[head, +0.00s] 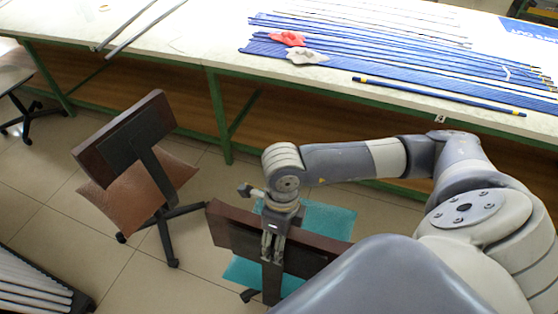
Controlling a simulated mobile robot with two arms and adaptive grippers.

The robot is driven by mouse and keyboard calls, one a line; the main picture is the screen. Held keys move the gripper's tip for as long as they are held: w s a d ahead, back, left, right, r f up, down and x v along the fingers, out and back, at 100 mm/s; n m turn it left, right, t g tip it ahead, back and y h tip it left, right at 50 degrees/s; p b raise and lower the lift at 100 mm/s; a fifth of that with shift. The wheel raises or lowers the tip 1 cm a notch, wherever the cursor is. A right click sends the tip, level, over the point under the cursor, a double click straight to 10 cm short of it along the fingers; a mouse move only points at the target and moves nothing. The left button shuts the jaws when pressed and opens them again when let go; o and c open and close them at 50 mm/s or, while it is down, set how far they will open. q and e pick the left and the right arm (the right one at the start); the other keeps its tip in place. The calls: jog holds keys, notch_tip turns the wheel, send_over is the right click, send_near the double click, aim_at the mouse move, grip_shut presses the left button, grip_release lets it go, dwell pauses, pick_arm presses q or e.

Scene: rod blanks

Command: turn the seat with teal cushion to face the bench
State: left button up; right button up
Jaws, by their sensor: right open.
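The seat with the teal cushion (334,221) stands at the lower middle, between me and the bench (185,62). Its dark brown backrest (318,243) is on my side and the teal cushion shows beyond and below it. My right gripper (271,250) is open, pointing down at the backrest's near side, over its dark upright support. I cannot tell whether the fingers touch it. My arm and body hide part of the seat. My left gripper is not in view.
A chair with a brown cushion (135,196) stands to the left. Another dark chair (14,80) is at the far left edge. Striped rods or slats (32,285) lie at lower left. Blue rods (440,95) and cloths (288,38) lie on the bench. Tiled floor between the chairs is clear.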

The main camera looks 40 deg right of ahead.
jog(key=r, duration=1)
jog(key=shift+w+d+r, duration=0.25)
jog(key=shift+d+r, duration=0.05)
jog(key=shift+d, duration=0.1)
